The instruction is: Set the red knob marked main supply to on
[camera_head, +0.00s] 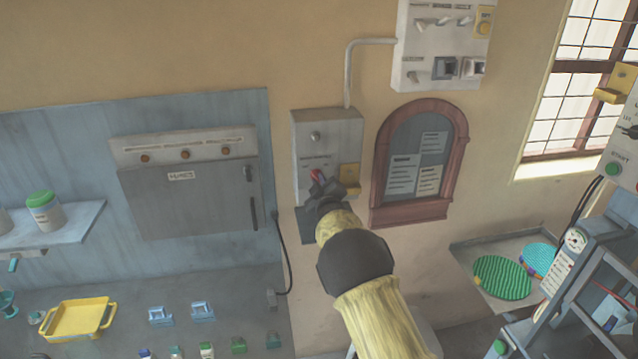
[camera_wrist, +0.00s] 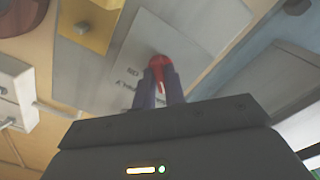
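The red knob (camera_head: 317,174) sits on the front of a grey wall box (camera_head: 328,137), below its printed label. In the wrist view the red knob (camera_wrist: 160,66) is at the tips of my gripper (camera_wrist: 161,82), with its narrow red grip between the two dark fingers. The fingers are close together and appear shut on it. In the head view my gripper (camera_head: 322,184) reaches up to the box from below and hides the knob's lower part. The knob's exact setting and the marks around it cannot be read clearly.
A yellow block (camera_head: 349,178) sticks out beside the knob, close to my gripper. An arched red-framed notice board (camera_head: 458,150) is to the right. A grey cabinet (camera_head: 190,190) is to the left. Another switch box (camera_head: 405,55) is above, joined by a pipe.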

